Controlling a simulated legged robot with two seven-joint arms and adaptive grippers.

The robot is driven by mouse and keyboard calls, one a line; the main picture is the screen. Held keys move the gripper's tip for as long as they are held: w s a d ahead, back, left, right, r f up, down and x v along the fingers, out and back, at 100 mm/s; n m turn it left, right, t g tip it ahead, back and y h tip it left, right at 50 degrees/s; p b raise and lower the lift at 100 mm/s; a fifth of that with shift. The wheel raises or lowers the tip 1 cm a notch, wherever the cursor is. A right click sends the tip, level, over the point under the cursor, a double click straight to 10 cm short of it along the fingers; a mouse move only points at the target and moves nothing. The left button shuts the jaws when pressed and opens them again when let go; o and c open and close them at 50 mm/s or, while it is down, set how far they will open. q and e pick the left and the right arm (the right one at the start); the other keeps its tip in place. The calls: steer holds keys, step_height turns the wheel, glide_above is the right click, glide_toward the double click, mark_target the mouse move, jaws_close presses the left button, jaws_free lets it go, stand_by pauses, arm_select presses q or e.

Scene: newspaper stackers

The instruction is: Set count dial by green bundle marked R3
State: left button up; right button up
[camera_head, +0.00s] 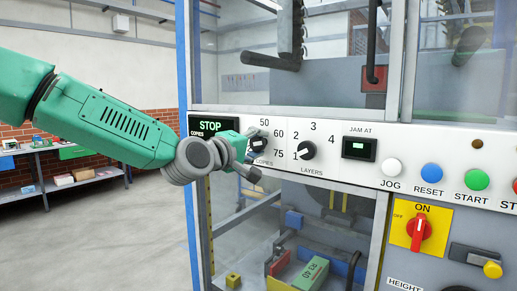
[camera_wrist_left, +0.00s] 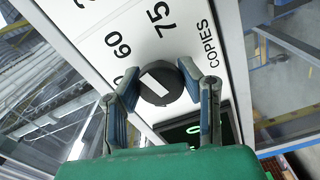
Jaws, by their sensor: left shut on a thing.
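The black COPIES count dial (camera_wrist_left: 160,84) has a white pointer bar and sits on a white panel. The numbers 60 and 75 show around it in the wrist view, and 50 also in the head view. My left gripper (camera_head: 258,158) is at this dial and mostly hides it in the head view. In the wrist view the fingers (camera_wrist_left: 166,88) are on either side of the dial, closed on it. I cannot tell exactly which number the pointer meets. The green bundle (camera_head: 311,273) lies low inside the machine; its marking seems to read R3 40. My right gripper is not in view.
A LAYERS dial (camera_head: 307,150) stands just right of the gripper. A STOP display (camera_head: 211,126) is at its left. JOG, RESET and START (camera_head: 477,180) buttons and a red ON/OFF switch (camera_head: 419,229) are further right. Open floor lies at left.

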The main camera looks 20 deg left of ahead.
arm_select(q)
steer(key=n+b, duration=0.1)
steer(key=n, duration=0.3)
steer(key=shift+f+b, duration=0.35)
steer(key=shift+b, duration=0.05)
steer(key=n+b, duration=0.2)
steer(key=n, duration=0.1)
steer(key=shift+n, duration=0.3)
steer(key=n+b, duration=0.4)
steer(key=n, duration=0.2)
steer(key=shift+b, duration=0.35)
steer(key=n+b, duration=0.2)
steer(key=n, duration=0.2)
steer(key=shift+f+b, duration=0.1)
steer(key=shift+b, duration=0.25)
steer(key=n+b, duration=0.2)
steer(key=n, duration=0.1)
steer(key=shift+w+n+b, duration=0.1)
steer(key=shift+n+b, duration=0.2)
steer(key=shift+b, duration=0.1)
steer(key=n+b, duration=0.3)
steer(key=n, duration=0.1)
steer(key=shift+n+b, duration=0.85)
steer(key=shift+n, duration=0.05)
steer(key=shift+a, duration=0.1)
